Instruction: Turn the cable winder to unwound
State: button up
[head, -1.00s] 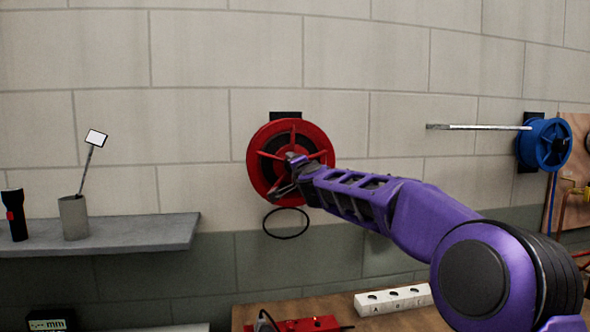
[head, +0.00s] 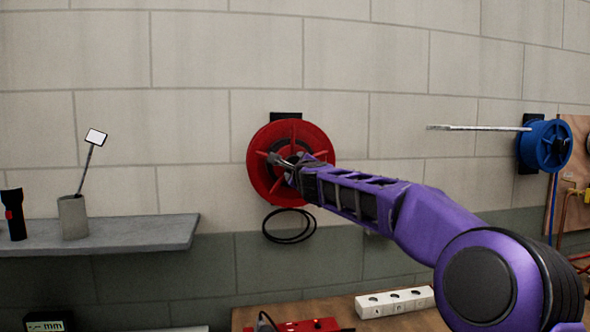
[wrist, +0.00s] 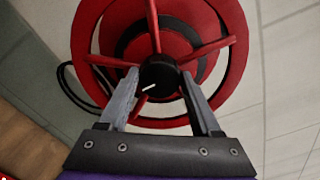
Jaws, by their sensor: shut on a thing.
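The cable winder is a red spoked reel (head: 256,150) on the block wall, a little left of the middle in the head view. It fills the upper part of the wrist view (wrist: 233,45), with a black hub knob (wrist: 160,79) bearing a white mark. My gripper (head: 286,163) reaches the hub from the lower right. In the wrist view its fingers (wrist: 160,74) stand on either side of the knob, shut on it. Black cable loops (head: 289,238) hang below the reel. My arm hides the reel's lower right part.
A blue reel (head: 545,146) with a long pale bar beside it is at the right. A grey shelf (head: 130,238) at the left holds a cup (head: 73,217) and a flashlight (head: 14,214). A workbench below carries a white power strip (head: 394,302).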

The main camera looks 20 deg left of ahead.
jog(key=shift+w+d+m+b, duration=0.1)
jog(key=shift+m+b, duration=1.1)
jog(key=shift+m, duration=3.35)
jog(key=shift+d+m+b, duration=0.1)
jog(key=shift+m+b, duration=1.05)
jog(key=shift+m, duration=3.4)
jog(key=shift+r, duration=0.1)
jog(key=o, duration=1.4)
